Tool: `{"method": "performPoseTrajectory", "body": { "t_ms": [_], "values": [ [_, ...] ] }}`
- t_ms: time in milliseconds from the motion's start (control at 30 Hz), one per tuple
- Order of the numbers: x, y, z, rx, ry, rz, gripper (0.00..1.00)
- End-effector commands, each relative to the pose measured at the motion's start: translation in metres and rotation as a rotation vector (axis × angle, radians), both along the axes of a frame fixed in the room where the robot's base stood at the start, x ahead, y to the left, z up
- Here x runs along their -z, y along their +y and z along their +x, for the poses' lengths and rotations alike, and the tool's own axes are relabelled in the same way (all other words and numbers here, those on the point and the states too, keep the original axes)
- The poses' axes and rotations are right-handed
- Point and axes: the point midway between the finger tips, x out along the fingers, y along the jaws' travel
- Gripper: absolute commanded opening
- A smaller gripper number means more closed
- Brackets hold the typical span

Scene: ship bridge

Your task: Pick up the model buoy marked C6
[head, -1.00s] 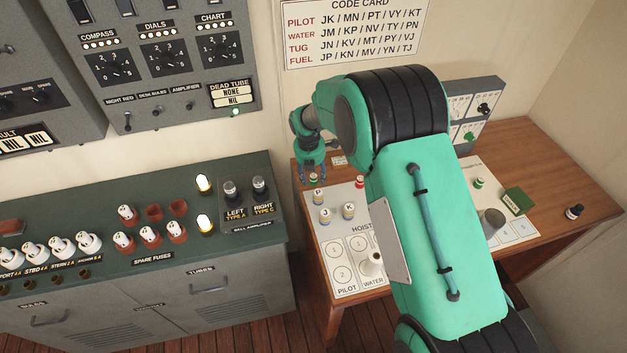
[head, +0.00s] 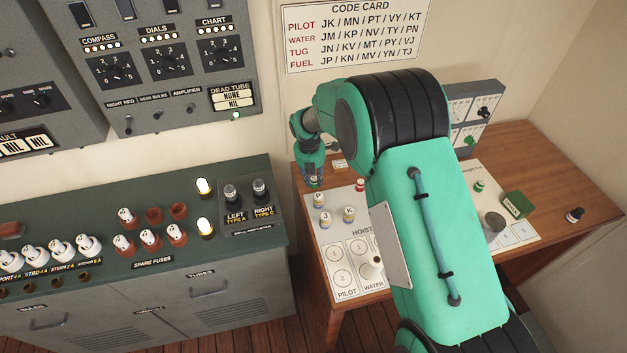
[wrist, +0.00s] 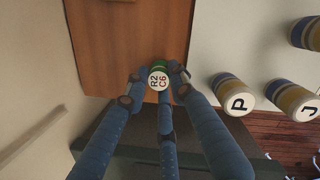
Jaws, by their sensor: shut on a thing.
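The model buoy marked C6 (wrist: 158,80) shows in the wrist view as a small green piece with a white top reading "R2 C6". My gripper (wrist: 158,88) has its three blue fingers closed around it. In the head view my gripper (head: 312,178) is at the left back corner of the wooden desk, pointing down. Only a small green bit of the buoy shows there between the fingers. I cannot tell whether the buoy touches the desk.
Yellow-banded pieces marked P (head: 319,200), J (head: 326,219) and K (head: 349,215) stand on the white board right of my gripper. A red piece (head: 361,185) is behind them. A green block (head: 514,205) sits farther right. The wall is close behind.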

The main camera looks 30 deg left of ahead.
Motion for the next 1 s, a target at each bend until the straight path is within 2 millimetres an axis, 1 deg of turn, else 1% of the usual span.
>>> {"method": "performPoseTrajectory", "body": {
  "t_ms": [167, 500, 633, 800, 1000],
  "values": [
    [-0.016, 0.001, 0.000, 0.000, -0.001, 0.001, 0.10],
    [-0.068, 0.001, 0.001, 0.000, -0.002, 0.002, 0.10],
    [-0.084, 0.000, 0.000, 0.000, -0.001, 0.001, 0.10],
    [-0.096, 0.000, 0.000, 0.000, 0.000, 0.001, 0.10],
    [-0.098, 0.000, 0.000, 0.000, 0.000, 0.000, 0.10]
  ]
}}
